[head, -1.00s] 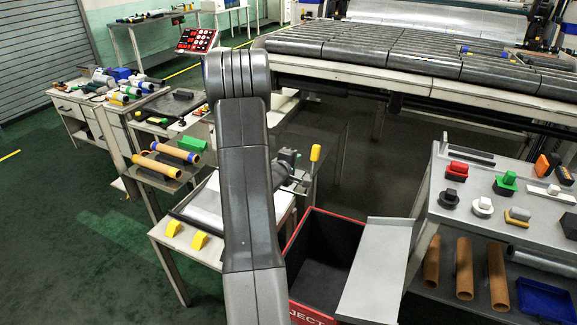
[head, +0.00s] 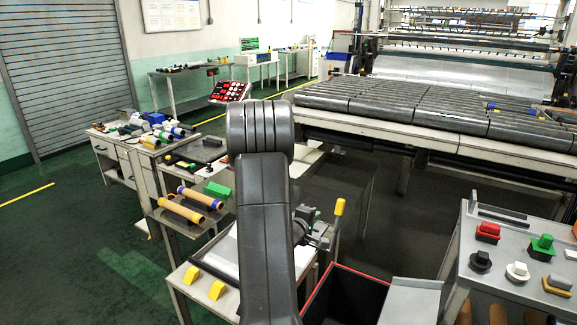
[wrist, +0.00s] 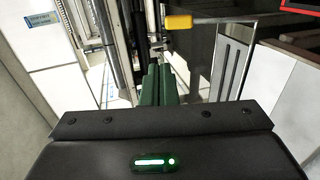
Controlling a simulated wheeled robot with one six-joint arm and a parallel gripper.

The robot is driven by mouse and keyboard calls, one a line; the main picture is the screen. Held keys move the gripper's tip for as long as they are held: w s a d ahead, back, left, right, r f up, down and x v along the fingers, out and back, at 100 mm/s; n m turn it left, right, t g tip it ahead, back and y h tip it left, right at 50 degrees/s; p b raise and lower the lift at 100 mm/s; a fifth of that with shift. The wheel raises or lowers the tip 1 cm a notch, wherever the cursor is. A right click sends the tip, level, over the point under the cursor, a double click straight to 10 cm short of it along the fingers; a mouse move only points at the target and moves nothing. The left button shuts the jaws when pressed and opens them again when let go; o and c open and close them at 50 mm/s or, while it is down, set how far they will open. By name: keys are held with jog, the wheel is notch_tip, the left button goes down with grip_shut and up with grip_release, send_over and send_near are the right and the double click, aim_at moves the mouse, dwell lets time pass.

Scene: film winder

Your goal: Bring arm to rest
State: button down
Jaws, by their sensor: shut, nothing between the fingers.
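My gripper (wrist: 159,70) shows in the wrist view as two green fingers. They lie side by side, shut, with nothing between them. In the head view my arm (head: 265,220) stands raised in the middle of the picture, with its rounded joint at the top. The gripper itself is hidden in the head view. A yellow-ended handle (wrist: 192,21) lies just above and right of the fingertips in the wrist view. I cannot tell how far it is from them.
A workbench with yellow blocks (head: 205,283) and a yellow-tipped lever (head: 339,207) stands behind my arm. A red-rimmed bin (head: 345,290) is right of it. A grey table with coloured knobs (head: 487,232) is at the right. The big roller machine (head: 420,110) fills the back. Floor at left is clear.

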jog(key=f+p+x, duration=0.1)
jog(key=x, duration=1.5)
jog(key=shift+s+a, duration=0.15)
